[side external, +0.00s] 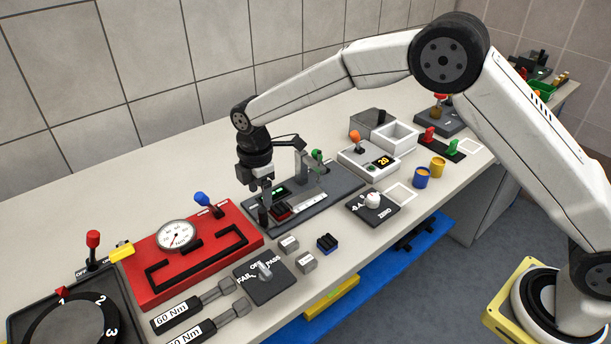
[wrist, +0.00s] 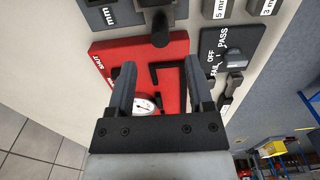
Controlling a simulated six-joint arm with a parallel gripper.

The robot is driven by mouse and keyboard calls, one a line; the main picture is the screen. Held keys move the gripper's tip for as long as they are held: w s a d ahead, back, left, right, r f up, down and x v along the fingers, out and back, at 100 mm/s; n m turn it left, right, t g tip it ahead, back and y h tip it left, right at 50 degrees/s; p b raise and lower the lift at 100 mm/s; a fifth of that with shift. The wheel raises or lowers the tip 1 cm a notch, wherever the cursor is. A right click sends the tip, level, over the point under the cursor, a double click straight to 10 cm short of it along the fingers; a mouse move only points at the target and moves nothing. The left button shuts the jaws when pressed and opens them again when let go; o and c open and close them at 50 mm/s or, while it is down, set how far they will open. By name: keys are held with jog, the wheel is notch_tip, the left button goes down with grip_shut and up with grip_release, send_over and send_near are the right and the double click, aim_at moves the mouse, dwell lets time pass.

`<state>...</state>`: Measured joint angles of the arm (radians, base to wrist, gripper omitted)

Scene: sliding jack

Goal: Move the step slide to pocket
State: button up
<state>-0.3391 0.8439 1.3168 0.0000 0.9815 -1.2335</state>
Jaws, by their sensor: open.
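No part is labelled as the step slide or the pocket, and I cannot tell for sure which they are. A red board (side external: 140,272) carries a black stepped slot (side external: 200,262), a dial gauge (side external: 175,235) and a blue-knobbed lever (side external: 202,198). In the wrist view the red board (wrist: 118,52) and a black corner of the slot (wrist: 154,76) lie between and beyond the fingers. A dark peg (wrist: 159,28) stands past the fingertips. My gripper (side external: 264,214) is open and empty, pointing down by the red board's right end and the grey fixture (side external: 345,180). It also shows in the wrist view (wrist: 157,64).
Two torque wrenches (side external: 178,312) lie nearer the front edge. A ZERO knob box (side external: 373,203) is to the right.

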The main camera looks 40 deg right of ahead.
aim_at(262, 210)
jog(key=shift+f, duration=3.6)
grip_shut()
